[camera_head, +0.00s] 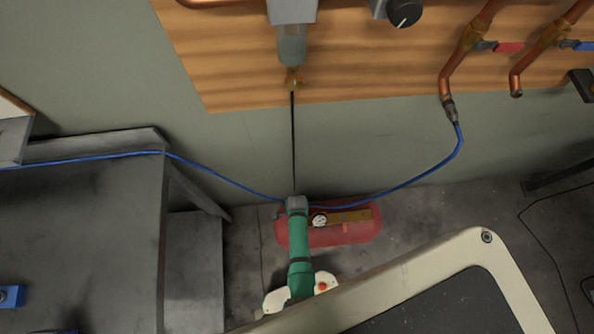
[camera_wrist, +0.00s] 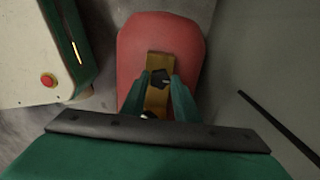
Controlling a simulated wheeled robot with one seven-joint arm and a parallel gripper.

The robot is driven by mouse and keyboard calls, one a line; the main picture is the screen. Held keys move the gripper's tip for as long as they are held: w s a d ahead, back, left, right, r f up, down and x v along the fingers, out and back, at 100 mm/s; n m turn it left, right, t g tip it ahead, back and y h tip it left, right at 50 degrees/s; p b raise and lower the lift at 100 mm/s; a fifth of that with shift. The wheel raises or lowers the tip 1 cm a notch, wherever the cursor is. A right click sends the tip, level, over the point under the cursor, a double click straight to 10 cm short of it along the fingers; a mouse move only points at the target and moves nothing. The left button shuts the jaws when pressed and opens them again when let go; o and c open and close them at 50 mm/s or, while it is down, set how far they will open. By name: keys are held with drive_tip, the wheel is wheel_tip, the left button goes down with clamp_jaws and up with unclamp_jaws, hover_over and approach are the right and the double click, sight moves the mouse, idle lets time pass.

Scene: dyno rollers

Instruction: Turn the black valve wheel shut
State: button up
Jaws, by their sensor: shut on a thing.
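In the wrist view my gripper (camera_wrist: 161,86) points down at the red tank, its two green fingers on either side of the small black valve wheel (camera_wrist: 160,76). The fingers are shut on the wheel. The wheel sits on a brass bar (camera_wrist: 156,60) along the top of the red tank (camera_wrist: 190,38). In the head view the red tank (camera_head: 362,232) lies on the floor below the wall, with its brass bar and a round white gauge (camera_head: 319,220). My green arm covers the tank's left part there, and the wheel and fingertips are hidden.
A blue hose (camera_head: 420,178) runs from the copper pipe fitting to the tank area and on left over a dark bench (camera_head: 90,220). A wooden wall panel (camera_head: 360,65) carries pipes, a black knob (camera_head: 404,12) and a red lever (camera_head: 508,48). Floor right of the tank is open.

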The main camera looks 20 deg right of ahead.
drive_tip(key=shift+d, duration=0.1)
drive_tip(key=o, duration=1.1)
drive_tip(key=shift+c, duration=0.2)
drive_tip(key=shift+r, duration=0.1)
wheel_tip(320, 180, up, 11)
drive_tip(key=shift+s+f, duration=0.1)
drive_tip(key=shift+f, duration=0.1)
